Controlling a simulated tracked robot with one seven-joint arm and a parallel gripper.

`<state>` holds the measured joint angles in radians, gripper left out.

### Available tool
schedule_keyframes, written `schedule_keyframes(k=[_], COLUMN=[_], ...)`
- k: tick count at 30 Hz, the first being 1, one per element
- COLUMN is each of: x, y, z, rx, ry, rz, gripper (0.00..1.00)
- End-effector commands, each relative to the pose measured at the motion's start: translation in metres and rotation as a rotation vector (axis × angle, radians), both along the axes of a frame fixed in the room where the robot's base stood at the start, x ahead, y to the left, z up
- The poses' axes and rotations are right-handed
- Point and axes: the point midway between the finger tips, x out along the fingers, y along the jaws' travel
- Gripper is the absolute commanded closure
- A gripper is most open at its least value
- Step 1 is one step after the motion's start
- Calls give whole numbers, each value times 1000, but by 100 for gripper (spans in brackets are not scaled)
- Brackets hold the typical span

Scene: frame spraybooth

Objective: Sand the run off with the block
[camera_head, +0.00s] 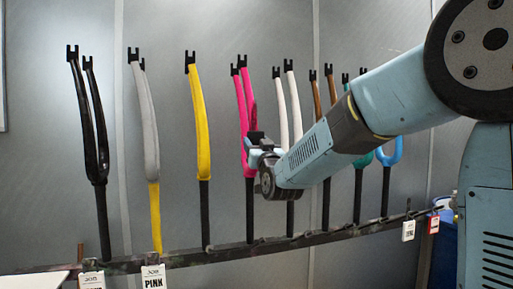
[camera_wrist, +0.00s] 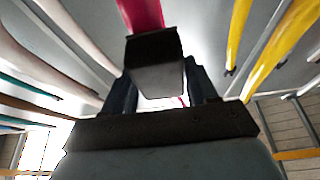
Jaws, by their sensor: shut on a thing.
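My gripper (camera_wrist: 158,82) is shut on a dark block (camera_wrist: 155,62), seen between the two fingers in the wrist view. In the head view my gripper (camera_head: 261,152) and the block (camera_head: 256,136) are at the pink fork (camera_head: 250,98), at the lower part of its legs. The pink fork (camera_wrist: 141,14) also shows in the wrist view, just beyond the block. Whether block and paint touch I cannot tell. The run itself does not show; the block and gripper cover part of the fork.
A blue bin (camera_head: 446,235) stands at the right.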

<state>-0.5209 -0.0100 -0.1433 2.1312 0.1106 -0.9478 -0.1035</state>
Motion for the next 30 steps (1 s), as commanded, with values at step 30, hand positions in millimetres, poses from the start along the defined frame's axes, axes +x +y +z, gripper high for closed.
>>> schedule_keyframes(k=[30], x=[2], y=[0], z=[60], rx=[-1], ry=[-1], rz=[0], gripper=[67])
